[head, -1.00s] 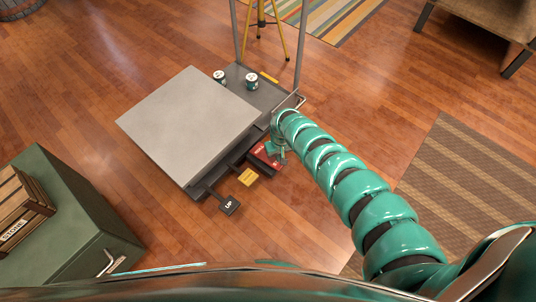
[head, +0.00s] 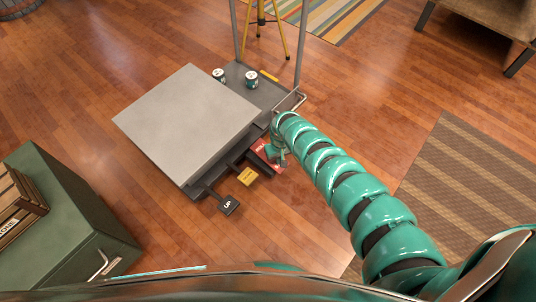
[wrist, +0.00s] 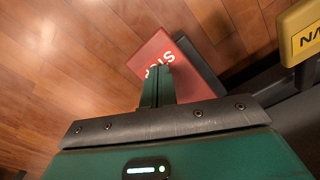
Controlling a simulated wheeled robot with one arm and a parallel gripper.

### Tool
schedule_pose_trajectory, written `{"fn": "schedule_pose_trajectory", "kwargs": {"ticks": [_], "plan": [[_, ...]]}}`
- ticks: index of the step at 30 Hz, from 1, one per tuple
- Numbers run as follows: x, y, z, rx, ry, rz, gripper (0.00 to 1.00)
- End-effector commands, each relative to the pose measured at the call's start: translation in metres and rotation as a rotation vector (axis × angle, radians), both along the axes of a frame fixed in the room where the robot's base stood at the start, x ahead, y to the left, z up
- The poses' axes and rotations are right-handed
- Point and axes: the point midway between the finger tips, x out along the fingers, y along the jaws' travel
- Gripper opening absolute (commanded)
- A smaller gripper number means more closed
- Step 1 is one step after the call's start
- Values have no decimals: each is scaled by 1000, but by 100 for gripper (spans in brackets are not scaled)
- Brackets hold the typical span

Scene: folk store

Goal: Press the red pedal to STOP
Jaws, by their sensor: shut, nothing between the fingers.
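The red pedal (head: 260,152) sticks out from the front side of the grey platform cart (head: 190,120), low near the floor. It also shows in the wrist view (wrist: 150,51), with white lettering that reads STOP, partly covered by my fingers. My gripper (head: 276,153) is shut and empty. In the wrist view its fingertips (wrist: 157,72) overlap the near part of the pedal's face. I cannot tell whether they touch it or hover just above.
A yellow pedal (head: 246,177) and a black pedal marked UP (head: 229,205) stand left of the red one. Two small cans (head: 251,80) sit on the cart's rear deck. A green cabinet (head: 60,225) stands at lower left. Wooden floor is open right of the cart.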

Motion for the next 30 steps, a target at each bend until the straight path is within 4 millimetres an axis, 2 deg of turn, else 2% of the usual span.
{"fn": "schedule_pose_trajectory", "kwargs": {"ticks": [11,30], "plan": [[0,0,8,0,0,-1,0],[0,0,66,-1,0,-1,0]]}}
